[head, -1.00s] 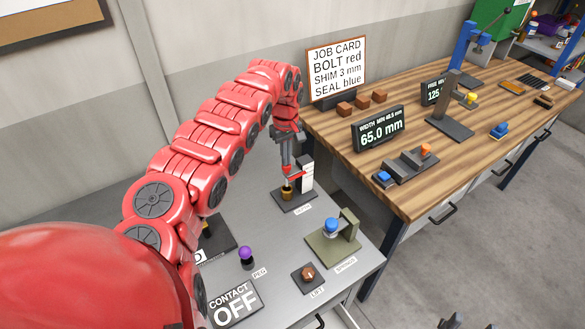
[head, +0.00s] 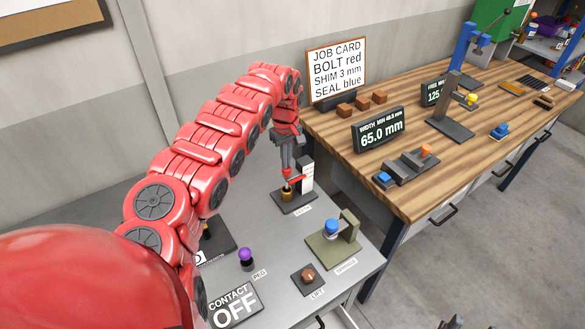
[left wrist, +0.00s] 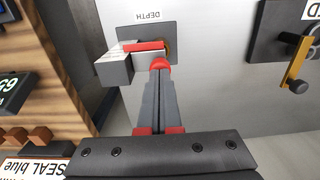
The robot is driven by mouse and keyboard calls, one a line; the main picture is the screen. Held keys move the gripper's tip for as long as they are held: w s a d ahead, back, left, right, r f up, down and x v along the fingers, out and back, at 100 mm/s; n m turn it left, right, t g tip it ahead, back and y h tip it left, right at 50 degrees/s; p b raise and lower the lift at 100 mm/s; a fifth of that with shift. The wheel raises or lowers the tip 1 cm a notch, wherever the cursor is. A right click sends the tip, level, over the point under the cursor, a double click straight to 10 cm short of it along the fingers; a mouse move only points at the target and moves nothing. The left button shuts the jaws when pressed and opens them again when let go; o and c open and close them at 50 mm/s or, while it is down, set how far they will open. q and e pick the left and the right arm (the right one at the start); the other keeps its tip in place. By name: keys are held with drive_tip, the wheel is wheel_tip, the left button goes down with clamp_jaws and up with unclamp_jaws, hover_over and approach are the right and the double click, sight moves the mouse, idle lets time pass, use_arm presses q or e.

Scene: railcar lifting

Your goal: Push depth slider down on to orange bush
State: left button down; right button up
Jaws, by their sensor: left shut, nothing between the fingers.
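The depth slider is a red arm (head: 298,181) on a pale upright post (head: 307,174) standing on a dark base labelled DEPTH. In the left wrist view the red arm (left wrist: 145,46) reaches from the post (left wrist: 116,68). The orange-gold bush (head: 287,194) stands on the base under the red arm's end; in the left wrist view it is mostly hidden. My left gripper (head: 287,172) points down, shut and empty, its tips at the red end of the slider above the bush. Its closed fingers (left wrist: 160,78) also show in the left wrist view. My right gripper is not identifiable.
On the grey bench are a purple peg knob (head: 246,255), a lift knob (head: 308,274), a green fixture with a blue knob (head: 331,227) and a CONTACT OFF sign (head: 234,305). A wooden bench (head: 403,195) with displays stands to the right.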

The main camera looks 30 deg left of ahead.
use_arm(q)
wheel_tip(320, 180, up, 2)
drive_tip(key=shift+r+p, duration=0.15)
drive_tip(key=shift+p, duration=0.15)
wheel_tip(320, 180, up, 6)
drive_tip(key=shift+f+p, duration=0.25)
drive_tip(key=shift+p, duration=0.05)
idle(0.3)
